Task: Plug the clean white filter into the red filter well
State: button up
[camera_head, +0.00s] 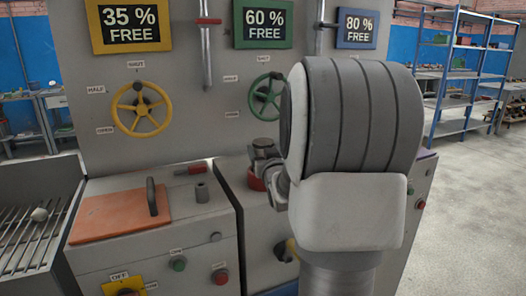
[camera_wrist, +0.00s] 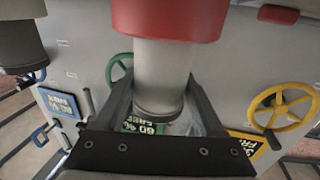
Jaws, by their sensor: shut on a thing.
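The white filter (camera_wrist: 160,68), a pale cylinder with a dark end, stands between my gripper's fingers (camera_wrist: 155,100) in the wrist view. My gripper is shut on it. The red filter well (camera_wrist: 168,18) meets the filter's other end, which is hidden at the red rim. I cannot tell how deep the filter sits. In the head view my gripper (camera_head: 268,165) is at the middle station, directly over the red well (camera_head: 256,180). My arm hides part of the well there, and the filter is hardly visible.
Behind stands a grey panel (camera_head: 180,75) with a yellow handwheel (camera_head: 140,108) and a green handwheel (camera_head: 265,97). At left are an orange board (camera_head: 105,215) with a dark handle, a red-handled tool (camera_head: 193,170) and a metal grate (camera_head: 30,230). Open floor lies at right.

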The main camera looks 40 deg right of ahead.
jog(key=shift+f+b, duration=0.8)
jog(key=shift+f, duration=0.05)
jog(key=o, duration=1.5)
